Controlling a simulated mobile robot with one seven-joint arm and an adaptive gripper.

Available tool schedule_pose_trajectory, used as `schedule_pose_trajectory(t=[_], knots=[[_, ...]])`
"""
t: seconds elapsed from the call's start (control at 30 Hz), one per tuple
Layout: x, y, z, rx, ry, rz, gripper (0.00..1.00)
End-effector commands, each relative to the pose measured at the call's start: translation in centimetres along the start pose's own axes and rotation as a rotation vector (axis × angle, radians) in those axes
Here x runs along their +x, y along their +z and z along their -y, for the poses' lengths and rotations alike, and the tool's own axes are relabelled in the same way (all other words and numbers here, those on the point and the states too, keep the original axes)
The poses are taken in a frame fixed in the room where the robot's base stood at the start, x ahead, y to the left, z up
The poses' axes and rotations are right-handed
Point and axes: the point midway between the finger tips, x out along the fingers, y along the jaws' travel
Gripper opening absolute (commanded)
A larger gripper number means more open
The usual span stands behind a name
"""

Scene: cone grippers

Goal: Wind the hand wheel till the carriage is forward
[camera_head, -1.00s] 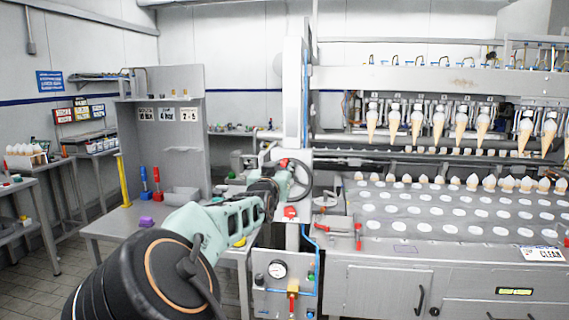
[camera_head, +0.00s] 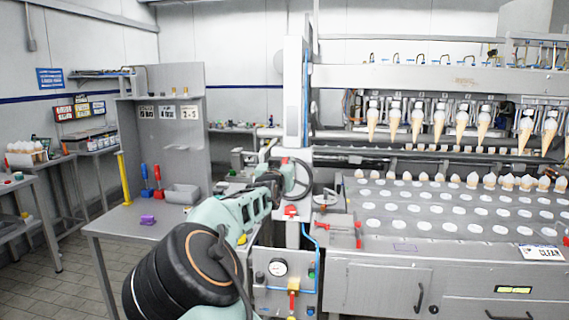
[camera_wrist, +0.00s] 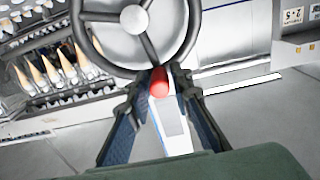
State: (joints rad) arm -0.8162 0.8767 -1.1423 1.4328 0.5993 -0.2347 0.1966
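The hand wheel (camera_head: 303,180) is a dark ring beside the white column of the machine. In the wrist view the wheel (camera_wrist: 189,45) has a silver hub, dark spokes and a red knob (camera_wrist: 159,82) at the lower rim. My gripper (camera_wrist: 160,78) has its fingers closed in on either side of this knob, with the tips at its sides. In the head view my gripper (camera_head: 279,181) is at the left of the wheel, partly hidden by my arm. The carriage (camera_head: 440,108) holds a row of cones, hanging tip down above the machine bed.
A perforated bed (camera_head: 415,212) with rows of white-topped holes lies right of the wheel. A red mushroom button (camera_head: 290,210) and a gauge panel (camera_head: 278,268) sit below it. A grey bench (camera_head: 120,222) with bins stands at the left.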

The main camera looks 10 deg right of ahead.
Motion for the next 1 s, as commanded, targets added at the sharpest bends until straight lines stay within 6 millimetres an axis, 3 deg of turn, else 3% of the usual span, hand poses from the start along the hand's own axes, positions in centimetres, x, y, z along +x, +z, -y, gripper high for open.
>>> schedule_pose_trajectory(t=[0.17,1.0], knots=[[-0.02,-0.03,0.0,0.0,0.0,0.0,0.0],[0.01,-0.07,-0.6,0.062,0.002,-0.001,0.0]])
